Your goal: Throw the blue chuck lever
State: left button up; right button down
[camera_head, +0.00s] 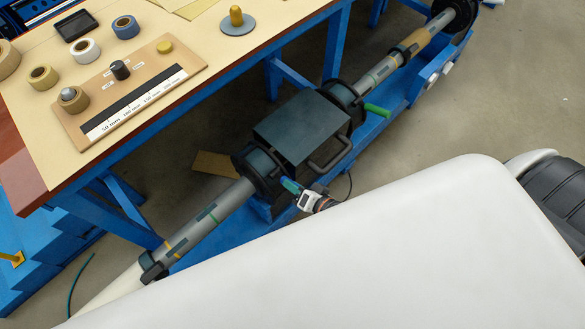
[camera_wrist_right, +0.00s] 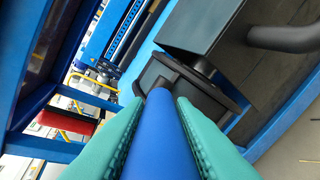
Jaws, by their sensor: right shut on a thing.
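The blue chuck lever (camera_wrist_right: 153,140) runs up the middle of the right wrist view, between the two teal fingers of my right gripper (camera_wrist_right: 155,130). The fingers are shut on it, one on each side. Its far end meets the dark chuck (camera_wrist_right: 180,85). In the head view, the right gripper (camera_head: 293,188) is small beside the near chuck (camera_head: 257,172) of the winder, and only a bit of blue shows at its fingertips. A green lever (camera_head: 376,110) sticks out at the far chuck (camera_head: 345,97). My left gripper is not in view.
A dark box housing (camera_head: 300,125) with a curved handle (camera_head: 331,155) sits between the chucks, close to my right gripper. A workbench (camera_head: 130,100) with tape rolls stands at the upper left. My white body covers the lower right. Grey floor (camera_head: 450,125) is clear beyond the winder.

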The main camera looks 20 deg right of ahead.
jog(key=shift+s+f+t+b, duration=0.15)
jog(key=shift+f+t+b, duration=0.25)
jog(key=shift+b, duration=0.05)
jog(key=c, duration=1.2)
grip_release()
jog(key=shift+c, duration=0.2)
jog(key=shift+r, duration=0.1)
jog(key=v, duration=1.2)
jog(key=shift+d, duration=0.15)
